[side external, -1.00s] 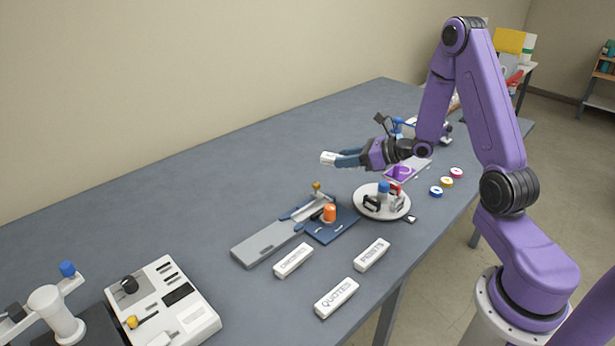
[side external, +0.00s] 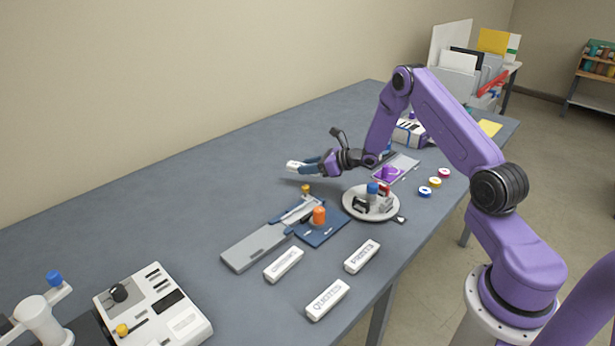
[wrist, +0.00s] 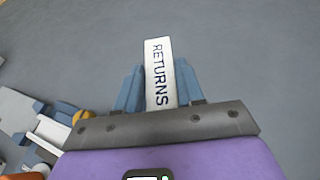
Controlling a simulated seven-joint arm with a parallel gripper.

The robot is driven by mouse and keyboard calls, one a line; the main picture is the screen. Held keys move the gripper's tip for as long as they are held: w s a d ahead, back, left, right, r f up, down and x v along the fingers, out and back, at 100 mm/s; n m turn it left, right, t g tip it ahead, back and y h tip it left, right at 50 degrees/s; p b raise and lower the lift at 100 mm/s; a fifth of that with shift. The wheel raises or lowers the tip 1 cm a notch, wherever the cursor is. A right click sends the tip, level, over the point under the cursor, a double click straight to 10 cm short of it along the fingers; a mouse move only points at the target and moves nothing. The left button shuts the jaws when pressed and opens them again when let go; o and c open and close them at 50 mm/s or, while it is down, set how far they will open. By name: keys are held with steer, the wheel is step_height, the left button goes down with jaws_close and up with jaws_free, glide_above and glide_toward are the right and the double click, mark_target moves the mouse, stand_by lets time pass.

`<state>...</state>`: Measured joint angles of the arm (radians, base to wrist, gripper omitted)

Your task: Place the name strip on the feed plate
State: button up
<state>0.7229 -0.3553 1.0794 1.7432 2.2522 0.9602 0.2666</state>
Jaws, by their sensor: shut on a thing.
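My gripper (side external: 308,168) is shut on a white strip (side external: 294,166) and holds it above the table, beyond the grey plate assembly. The wrist view shows this strip (wrist: 157,58) lettered RETURNS, between the two blue fingers, its far end sticking out past them. A long flat grey plate (side external: 255,247) lies at the middle of the table and looks like the feed plate. A small guide with blue parts (side external: 297,211) adjoins its far end. The plate's top looks bare.
White labelled blocks (side external: 283,264), (side external: 361,256), (side external: 327,299) lie near the front edge. An orange knob (side external: 319,215) stands on a blue mat (side external: 324,232). A round tray (side external: 352,206) holds small items. A white machine (side external: 150,310) sits at the lower left. The table's back left is clear.

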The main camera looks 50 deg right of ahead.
mark_target(308, 183)
steer(key=shift+w+f, duration=0.3)
steer(key=shift+f, duration=0.05)
steer(key=shift+w+d+f, duration=0.1)
steer(key=shift+w+f, duration=0.1)
steer(key=shift+f, duration=1.55)
steer(key=shift+f, duration=0.15)
steer(key=o, duration=1)
